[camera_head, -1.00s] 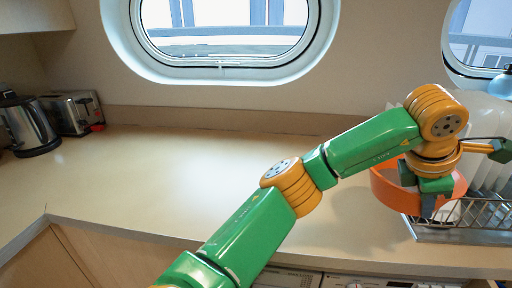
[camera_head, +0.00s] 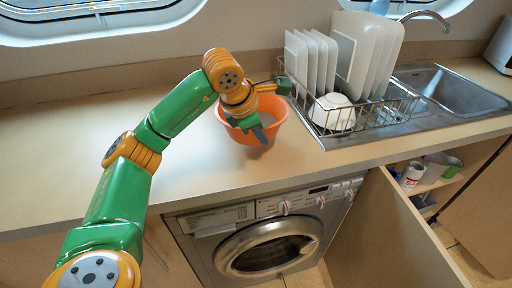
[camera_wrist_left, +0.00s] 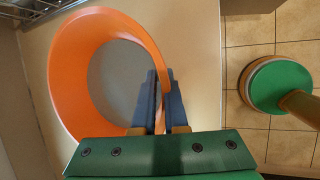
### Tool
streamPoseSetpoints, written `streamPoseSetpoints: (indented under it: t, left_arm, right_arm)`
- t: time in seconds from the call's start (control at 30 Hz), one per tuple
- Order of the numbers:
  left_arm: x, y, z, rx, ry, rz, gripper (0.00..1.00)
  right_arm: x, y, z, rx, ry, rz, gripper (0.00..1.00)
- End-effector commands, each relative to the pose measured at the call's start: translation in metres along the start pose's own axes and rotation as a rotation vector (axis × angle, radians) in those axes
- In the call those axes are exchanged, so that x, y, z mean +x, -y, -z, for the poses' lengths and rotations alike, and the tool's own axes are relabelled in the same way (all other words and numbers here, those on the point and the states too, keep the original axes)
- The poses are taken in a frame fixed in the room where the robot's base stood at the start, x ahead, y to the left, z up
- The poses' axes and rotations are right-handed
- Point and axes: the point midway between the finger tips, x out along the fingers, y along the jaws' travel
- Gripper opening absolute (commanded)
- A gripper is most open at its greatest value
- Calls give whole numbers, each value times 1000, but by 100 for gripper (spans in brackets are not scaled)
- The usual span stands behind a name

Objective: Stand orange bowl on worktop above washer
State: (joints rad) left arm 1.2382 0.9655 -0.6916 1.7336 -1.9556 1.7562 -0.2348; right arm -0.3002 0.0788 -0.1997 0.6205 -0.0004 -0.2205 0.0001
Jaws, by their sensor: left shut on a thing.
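The orange bowl (camera_head: 232,127) is upright over the worktop (camera_head: 190,165), just left of the dish rack and above the washer (camera_head: 265,240). My left gripper (camera_head: 264,138) is shut on the bowl's near rim. In the left wrist view, the two blue fingers (camera_wrist_left: 167,85) pinch the wall of the bowl (camera_wrist_left: 72,75), one finger inside and one outside. The bowl looks empty. I cannot tell whether its base touches the worktop. My right gripper is not in view.
A dish rack (camera_head: 375,122) with white plates (camera_head: 345,55) and a white bowl (camera_head: 333,113) stands right of the orange bowl, close by. Beyond it is a sink (camera_head: 455,90). A cabinet door (camera_head: 385,225) hangs open right of the washer. The worktop to the left is clear.

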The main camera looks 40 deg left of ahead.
Motion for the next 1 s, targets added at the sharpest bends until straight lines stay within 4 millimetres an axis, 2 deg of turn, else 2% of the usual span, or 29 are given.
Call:
streamPoseSetpoints:
  t: [0.13,0.27,0.47,0.5,0.6,0.9,1.0]
  left_arm:
    - [13,0,19,0,-4,-1,0]
    - [33,8,25,1,-1,0,0]
    - [36,9,26,1,2,-1,0]
    - [36,9,26,1,0,0,13]
    - [36,9,26,1,0,0,40]
    - [34,9,26,0,1,-1,40]
    - [21,8,25,1,4,-4,40]
  right_arm:
    - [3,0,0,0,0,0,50]
    - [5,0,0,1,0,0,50]
    - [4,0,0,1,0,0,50]
    - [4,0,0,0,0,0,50]
    - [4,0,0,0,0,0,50]
    - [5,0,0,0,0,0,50]
    - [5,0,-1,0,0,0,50]
